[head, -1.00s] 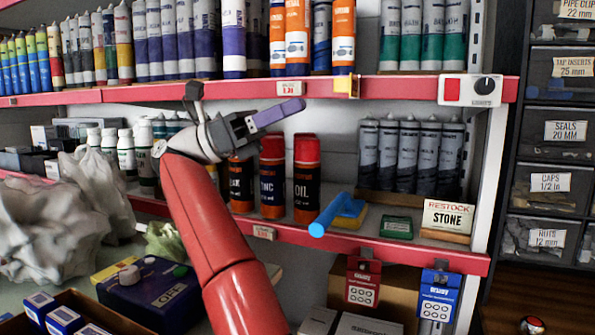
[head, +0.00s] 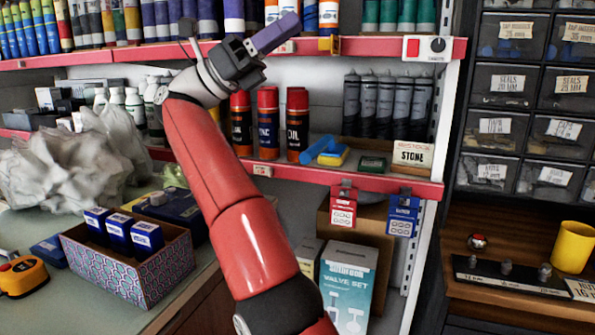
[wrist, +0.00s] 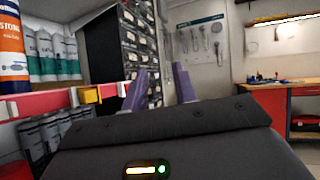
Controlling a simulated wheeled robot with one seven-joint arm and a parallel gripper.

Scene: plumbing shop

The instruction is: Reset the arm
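My gripper (head: 272,35) is at the end of my raised red arm, in front of the upper red shelf edge in the head view. Its purple fingers point up and to the right. In the wrist view the two purple fingers (wrist: 160,88) stand apart with a clear gap, and nothing shows between them. From the head the fingers overlap, so the gap does not show there.
Shelves hold cartridges and spray cans (head: 268,122) close behind my arm. A blue object (head: 318,148) lies by a yellow block. A patterned box (head: 130,268) stands on the left counter. Drawers (head: 515,90) and a yellow cup (head: 573,246) are at right.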

